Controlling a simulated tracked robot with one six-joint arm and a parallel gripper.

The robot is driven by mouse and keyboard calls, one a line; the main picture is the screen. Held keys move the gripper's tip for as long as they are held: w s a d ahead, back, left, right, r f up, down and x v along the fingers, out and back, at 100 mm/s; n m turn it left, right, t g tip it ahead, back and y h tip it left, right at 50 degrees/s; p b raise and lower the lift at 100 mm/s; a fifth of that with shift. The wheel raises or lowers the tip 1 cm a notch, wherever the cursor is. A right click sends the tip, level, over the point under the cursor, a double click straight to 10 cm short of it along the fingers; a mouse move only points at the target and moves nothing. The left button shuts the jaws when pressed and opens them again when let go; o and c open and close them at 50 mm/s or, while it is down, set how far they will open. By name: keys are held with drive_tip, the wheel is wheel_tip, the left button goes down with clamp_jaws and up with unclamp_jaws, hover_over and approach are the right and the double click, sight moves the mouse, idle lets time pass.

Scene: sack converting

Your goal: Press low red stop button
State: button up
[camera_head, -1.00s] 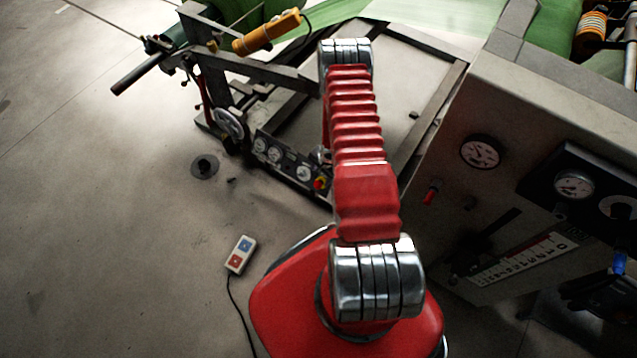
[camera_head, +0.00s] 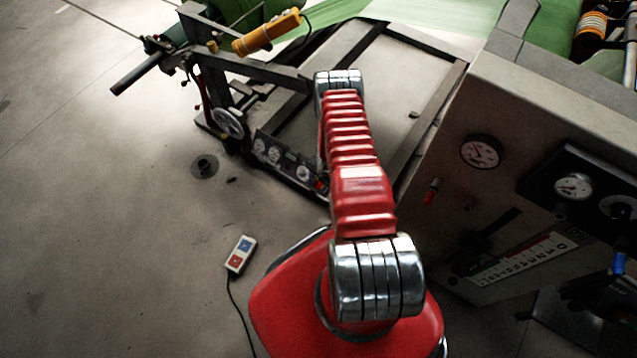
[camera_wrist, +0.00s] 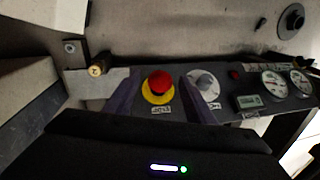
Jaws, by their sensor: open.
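The red stop button (camera_wrist: 160,82) is a mushroom head on a yellow ring, on a dark low panel (camera_wrist: 225,97). In the wrist view it sits between the two fingers of my gripper (camera_wrist: 163,92), which are apart and empty. I cannot tell how far the fingertips are from the panel. In the head view the low panel (camera_head: 277,156) is near the floor left of my arm, and a bit of the red button (camera_head: 321,185) shows beside the arm. My gripper is hidden there behind the arm.
A brass fitting (camera_wrist: 98,66) is on the left. In the head view a pendant (camera_head: 240,254) lies on the floor and a grey cabinet (camera_head: 505,115) stands right.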

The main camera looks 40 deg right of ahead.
drive_tip(key=shift+c, duration=0.3)
clamp_jaws()
idle(0.3)
